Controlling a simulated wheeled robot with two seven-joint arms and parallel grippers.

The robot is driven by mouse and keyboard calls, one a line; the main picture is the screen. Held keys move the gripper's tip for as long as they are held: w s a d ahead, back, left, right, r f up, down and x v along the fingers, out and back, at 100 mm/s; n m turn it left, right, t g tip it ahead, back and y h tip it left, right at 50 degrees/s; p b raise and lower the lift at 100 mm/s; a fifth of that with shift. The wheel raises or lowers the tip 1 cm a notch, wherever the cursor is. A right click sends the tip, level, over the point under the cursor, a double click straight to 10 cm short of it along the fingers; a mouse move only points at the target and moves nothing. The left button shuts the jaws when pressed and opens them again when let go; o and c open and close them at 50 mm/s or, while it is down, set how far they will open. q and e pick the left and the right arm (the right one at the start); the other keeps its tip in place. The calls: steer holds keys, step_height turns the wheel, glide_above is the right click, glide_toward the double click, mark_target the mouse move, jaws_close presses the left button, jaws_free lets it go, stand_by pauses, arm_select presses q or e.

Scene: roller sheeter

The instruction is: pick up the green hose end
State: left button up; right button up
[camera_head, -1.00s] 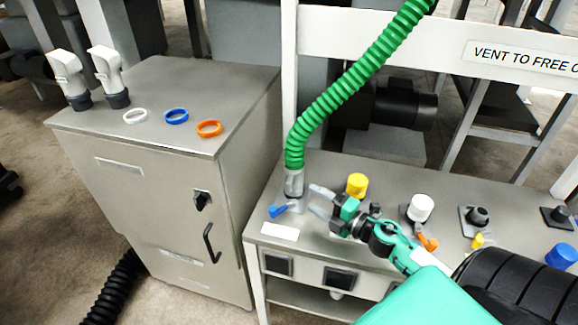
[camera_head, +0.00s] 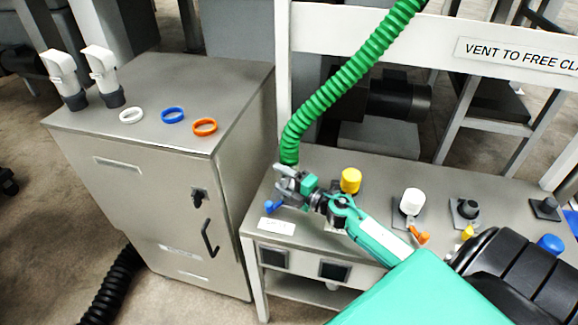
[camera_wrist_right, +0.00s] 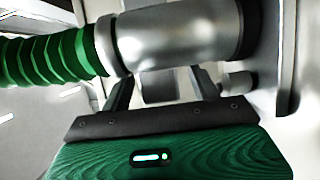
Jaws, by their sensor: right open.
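The green ribbed hose (camera_head: 345,82) hangs down to the left end of the grey bench. In the head view its lower end is mostly hidden by my right gripper (camera_head: 284,180). The right wrist view shows the green hose (camera_wrist_right: 50,56) running into a silver metal cuff (camera_wrist_right: 180,36). My right gripper (camera_wrist_right: 162,84) is open there, its two fingers spread and reaching up to the cuff, which hides their tips. I cannot tell whether the cuff lies between the fingers or whether they touch it. My left gripper is not in view.
A blue lever (camera_head: 272,206) sits just below my right gripper. Yellow (camera_head: 350,180) and white (camera_head: 413,201) caps stand to the right on the bench. A metal cabinet (camera_head: 160,185) with white, blue and orange rings stands to the left.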

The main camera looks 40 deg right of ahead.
steer(key=shift+x, duration=0.85)
steer(key=c, duration=0.6)
steer(key=shift+r, duration=0.1)
jaws_close()
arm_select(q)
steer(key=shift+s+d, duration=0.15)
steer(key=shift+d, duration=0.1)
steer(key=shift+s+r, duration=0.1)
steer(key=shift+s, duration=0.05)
arm_select(e)
steer(key=shift+r+p, duration=0.35)
steer(key=shift+r, duration=0.15)
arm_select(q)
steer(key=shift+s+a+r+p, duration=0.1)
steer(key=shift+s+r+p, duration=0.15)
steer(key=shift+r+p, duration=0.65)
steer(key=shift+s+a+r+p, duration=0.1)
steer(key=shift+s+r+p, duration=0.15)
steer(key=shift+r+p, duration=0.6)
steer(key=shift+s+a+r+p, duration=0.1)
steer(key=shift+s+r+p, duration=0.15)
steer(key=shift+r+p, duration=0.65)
arm_select(e)
step_height(320, 180, up, 19)
